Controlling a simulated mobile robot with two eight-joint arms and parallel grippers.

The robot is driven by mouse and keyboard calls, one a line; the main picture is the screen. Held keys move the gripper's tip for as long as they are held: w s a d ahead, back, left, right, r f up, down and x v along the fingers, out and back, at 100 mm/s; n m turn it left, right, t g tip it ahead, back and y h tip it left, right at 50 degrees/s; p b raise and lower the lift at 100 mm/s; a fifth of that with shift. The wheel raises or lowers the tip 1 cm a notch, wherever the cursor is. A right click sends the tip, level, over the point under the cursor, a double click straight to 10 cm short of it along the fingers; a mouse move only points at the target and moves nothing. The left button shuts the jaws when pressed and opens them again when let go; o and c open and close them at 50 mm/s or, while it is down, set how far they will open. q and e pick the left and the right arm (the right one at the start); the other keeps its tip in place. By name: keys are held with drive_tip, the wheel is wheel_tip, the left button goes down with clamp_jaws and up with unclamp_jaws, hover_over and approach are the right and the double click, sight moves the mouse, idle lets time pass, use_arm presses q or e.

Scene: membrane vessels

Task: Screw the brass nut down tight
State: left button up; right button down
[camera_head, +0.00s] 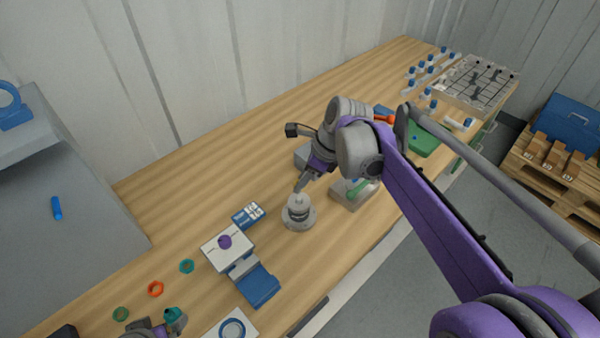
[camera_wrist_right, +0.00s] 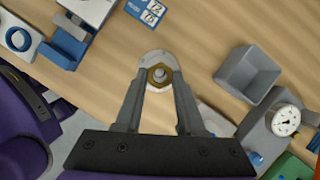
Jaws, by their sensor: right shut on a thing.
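The brass nut (camera_wrist_right: 158,76) sits around a grey threaded stud on top of a round pale vessel (camera_head: 298,215). In the wrist view the vessel's pale top (camera_wrist_right: 150,57) shows behind the nut. My right gripper (camera_head: 299,188) reaches down to the vessel top from above. In the wrist view its two fingers (camera_wrist_right: 160,82) are shut on the nut, one on each side. In the head view the nut is hidden by the fingers. A grey part that looks like my left gripper (camera_head: 160,327) shows at the bottom edge, mostly cut off, by a teal piece.
A blue card (camera_head: 248,215) and a white-and-blue stand (camera_head: 228,246) are left of the vessel. Coloured rings (camera_head: 156,289) lie further left. A grey open box (camera_wrist_right: 248,74) and a dial gauge (camera_wrist_right: 286,120) are close by on the right. Bare wood lies behind the vessel.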

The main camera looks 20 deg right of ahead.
use_arm(q)
drive_tip(key=shift+s+f+b, duration=0.2)
drive_tip(key=shift+f+b, duration=0.3)
drive_tip(key=shift+f, duration=0.2)
drive_tip(key=shift+s+f+b, duration=0.2)
drive_tip(key=shift+f+b, duration=0.35)
drive_tip(key=shift+f, duration=0.2)
drive_tip(key=shift+s+f+b, duration=0.2)
drive_tip(key=shift+f+b, duration=0.3)
drive_tip(key=shift+f, duration=0.2)
use_arm(e)
drive_tip(key=shift+w+f, duration=0.1)
drive_tip(key=shift+f, duration=2.75)
drive_tip(key=shift+c, duration=2.2)
unclamp_jaws()
use_arm(q)
drive_tip(key=shift+w+r+p, duration=0.1)
drive_tip(key=shift+r+p, duration=0.2)
drive_tip(key=shift+r, duration=0.1)
use_arm(e)
drive_tip(key=v, duration=1)
drive_tip(key=shift+r, duration=0.4)
drive_tip(key=shift+d, duration=0.1)
